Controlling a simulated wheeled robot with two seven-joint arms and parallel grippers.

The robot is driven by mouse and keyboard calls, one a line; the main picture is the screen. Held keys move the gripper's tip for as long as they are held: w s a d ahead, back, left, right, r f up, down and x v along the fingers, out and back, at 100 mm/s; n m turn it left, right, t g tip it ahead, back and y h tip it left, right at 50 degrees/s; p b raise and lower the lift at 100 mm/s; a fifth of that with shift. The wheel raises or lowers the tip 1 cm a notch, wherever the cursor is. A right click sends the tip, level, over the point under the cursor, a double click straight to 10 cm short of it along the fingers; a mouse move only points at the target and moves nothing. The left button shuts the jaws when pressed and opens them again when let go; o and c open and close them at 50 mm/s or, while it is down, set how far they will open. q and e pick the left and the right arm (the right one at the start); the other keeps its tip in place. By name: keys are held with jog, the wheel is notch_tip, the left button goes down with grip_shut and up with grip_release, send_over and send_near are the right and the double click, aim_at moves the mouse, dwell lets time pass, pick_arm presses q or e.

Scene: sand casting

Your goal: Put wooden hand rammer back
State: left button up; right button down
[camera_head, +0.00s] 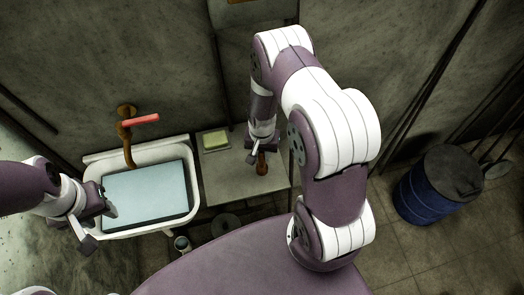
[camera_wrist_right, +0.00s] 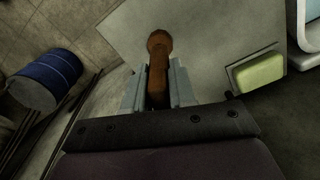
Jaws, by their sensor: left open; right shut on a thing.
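The wooden hand rammer (camera_head: 262,164) is brown and shows just below my right gripper (camera_head: 262,146) in the head view, over the grey counter beside the sink. In the right wrist view the rammer (camera_wrist_right: 158,65) lies between the two fingers of my right gripper (camera_wrist_right: 158,90), which is shut on it. Its rounded end points away from the gripper, over the counter. I cannot tell whether the rammer touches the counter. My left gripper (camera_head: 92,222) is open and empty at the left edge of the sink.
A white sink (camera_head: 150,228) with blue water and a red-handled tap (camera_head: 140,120) stands left of the counter (camera_head: 225,185). A yellow-green sponge (camera_head: 215,139) lies at the counter's back. A blue barrel (camera_head: 425,195) stands on the floor at right. A small can (camera_head: 182,244) is below.

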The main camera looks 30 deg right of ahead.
jog(key=shift+f, duration=0.2)
jog(key=c, duration=0.9)
grip_release()
jog(key=shift+r, duration=0.1)
jog(key=shift+c, duration=0.2)
jog(key=shift+s, duration=0.1)
